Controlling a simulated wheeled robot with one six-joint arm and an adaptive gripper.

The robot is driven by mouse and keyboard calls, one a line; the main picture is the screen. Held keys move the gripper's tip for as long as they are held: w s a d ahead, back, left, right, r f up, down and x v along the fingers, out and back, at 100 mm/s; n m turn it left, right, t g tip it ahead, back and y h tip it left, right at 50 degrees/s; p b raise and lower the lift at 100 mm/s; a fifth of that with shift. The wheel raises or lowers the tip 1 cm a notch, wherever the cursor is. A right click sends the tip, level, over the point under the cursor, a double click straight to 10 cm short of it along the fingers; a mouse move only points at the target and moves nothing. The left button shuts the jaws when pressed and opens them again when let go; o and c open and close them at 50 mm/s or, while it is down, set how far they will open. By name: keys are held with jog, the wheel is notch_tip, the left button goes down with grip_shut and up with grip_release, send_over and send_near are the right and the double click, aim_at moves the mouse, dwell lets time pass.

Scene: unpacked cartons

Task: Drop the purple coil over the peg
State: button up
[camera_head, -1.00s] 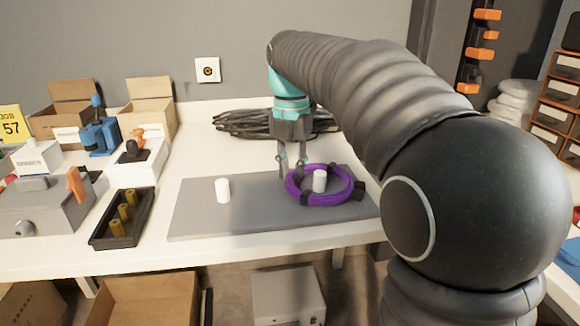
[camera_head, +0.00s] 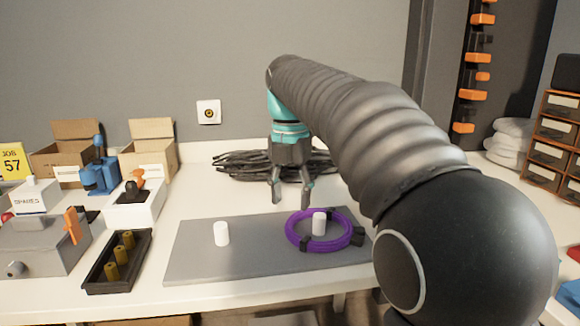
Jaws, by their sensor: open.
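The purple coil (camera_head: 300,242) lies on the right part of the grey mat (camera_head: 205,268), with dark ties around it. A white peg (camera_head: 319,223) stands upright inside the coil's ring, so the coil is around it. A second white peg (camera_head: 221,233) stands bare on the left part of the mat. My gripper (camera_head: 291,202) is open and empty, pointing down behind the coil and apart from it. No part of the coil is between its fingers.
A black cable bundle (camera_head: 235,164) lies behind my gripper. Left of the mat are a black tray (camera_head: 105,285) with several yellow plugs, a grey box (camera_head: 40,243), a blue device (camera_head: 98,177) and open cartons (camera_head: 150,150). The mat's middle is clear.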

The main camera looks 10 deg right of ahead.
notch_tip(320, 180, up, 8)
dwell(0.4)
jog(key=shift+f, duration=0.1)
